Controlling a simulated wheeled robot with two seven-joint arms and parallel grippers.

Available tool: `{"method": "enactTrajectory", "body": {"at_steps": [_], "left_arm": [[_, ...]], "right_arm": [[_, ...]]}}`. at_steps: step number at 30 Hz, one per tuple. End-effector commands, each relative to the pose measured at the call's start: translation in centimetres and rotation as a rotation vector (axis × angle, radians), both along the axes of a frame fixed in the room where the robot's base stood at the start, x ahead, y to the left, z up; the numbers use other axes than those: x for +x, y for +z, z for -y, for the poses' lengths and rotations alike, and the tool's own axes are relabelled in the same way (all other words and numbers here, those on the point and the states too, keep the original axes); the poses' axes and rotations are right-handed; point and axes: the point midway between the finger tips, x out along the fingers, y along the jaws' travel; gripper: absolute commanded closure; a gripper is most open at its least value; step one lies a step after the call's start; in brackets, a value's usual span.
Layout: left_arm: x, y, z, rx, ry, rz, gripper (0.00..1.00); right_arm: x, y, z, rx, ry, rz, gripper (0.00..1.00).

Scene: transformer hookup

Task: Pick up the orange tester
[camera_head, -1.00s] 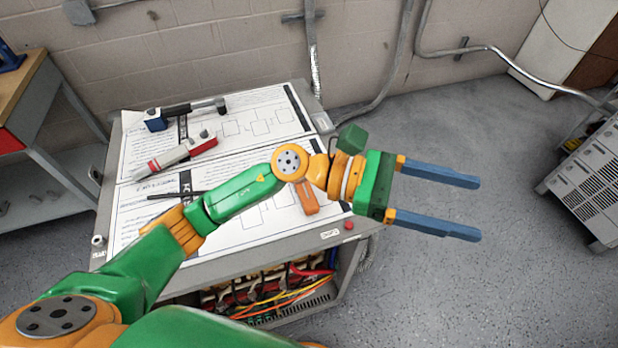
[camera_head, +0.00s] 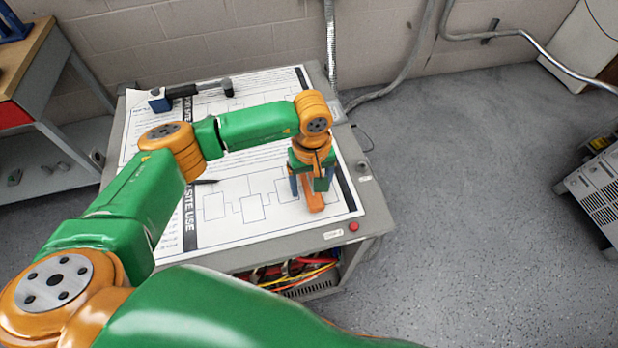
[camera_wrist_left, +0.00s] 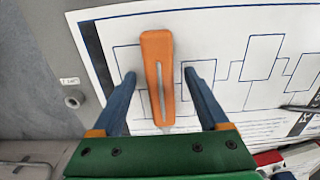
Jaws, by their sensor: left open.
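The orange tester (camera_head: 313,199) lies on the printed sheet near the right end of the cabinet top, partly hidden by my left gripper in the head view. In the left wrist view the tester (camera_wrist_left: 158,75) is a long orange body with a pale strip along its middle. My left gripper (camera_head: 309,189) points down over it. In the wrist view the two blue fingers of the left gripper (camera_wrist_left: 158,80) are open, one on each side of the tester, with a gap on both sides. My right gripper is not in view.
The grey cabinet (camera_head: 372,212) has a red button (camera_head: 353,226) and open wiring at its front. A black-handled tool with a blue block (camera_head: 159,104) lies at the back left of the top. A workbench (camera_head: 40,50) stands at left.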

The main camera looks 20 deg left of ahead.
Motion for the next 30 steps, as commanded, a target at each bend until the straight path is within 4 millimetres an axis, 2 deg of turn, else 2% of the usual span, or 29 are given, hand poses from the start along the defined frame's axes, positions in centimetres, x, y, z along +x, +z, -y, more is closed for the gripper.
{"method": "enactTrajectory", "body": {"at_steps": [1, 2, 9, 17, 20, 23, 30], "left_arm": [[0.0, 0.0, 0.0, 0.0, 0.0, 0.0, 0.25], [0.0, 0.0, 0.0, 0.0, 0.0, 0.0, 0.33], [0.0, 0.0, 0.0, -0.001, 0.0, 0.0, 0.98], [0.0, 0.1, 0.0, -0.001, 0.001, 0.0, 1.0], [0.1, 0.7, 0.0, -0.001, 0.001, 0.002, 1.0], [0.1, 2.4, 0.0, -0.002, -0.001, 0.006, 1.0], [0.1, 8.4, 0.1, -0.002, 0.001, 0.005, 1.0]], "right_arm": [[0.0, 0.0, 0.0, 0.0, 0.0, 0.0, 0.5], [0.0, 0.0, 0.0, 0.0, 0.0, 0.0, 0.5], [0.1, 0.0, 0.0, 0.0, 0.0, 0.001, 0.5], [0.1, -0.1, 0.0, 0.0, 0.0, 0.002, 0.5], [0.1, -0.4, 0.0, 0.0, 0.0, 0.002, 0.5], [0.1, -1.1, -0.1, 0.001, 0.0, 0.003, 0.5], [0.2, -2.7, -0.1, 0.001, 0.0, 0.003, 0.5]]}}
